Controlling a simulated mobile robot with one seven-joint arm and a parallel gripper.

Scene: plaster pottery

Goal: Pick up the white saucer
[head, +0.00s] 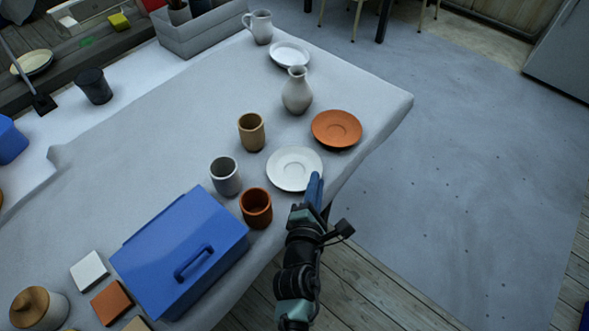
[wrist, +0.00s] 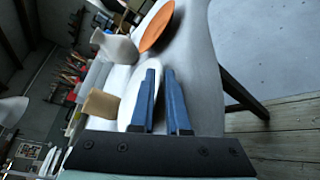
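The white saucer (head: 294,168) lies flat near the right edge of the grey table, with its front rim partly covered by my gripper. It also shows in the wrist view (wrist: 127,98), partly behind the fingers. My gripper (head: 314,185) is at the saucer's near right rim, with blue fingers. In the wrist view my gripper (wrist: 159,72) has its two fingers apart, with a narrow gap between them. The saucer's rim shows close to this gap; whether a finger touches it I cannot tell.
An orange saucer (head: 336,129), a tan cup (head: 251,132), a grey cup (head: 225,176) and a terracotta cup (head: 256,208) stand around it. A vase (head: 297,92), a second white plate (head: 289,55) and a pitcher (head: 261,27) are farther back. A blue toolbox (head: 180,250) stands front left.

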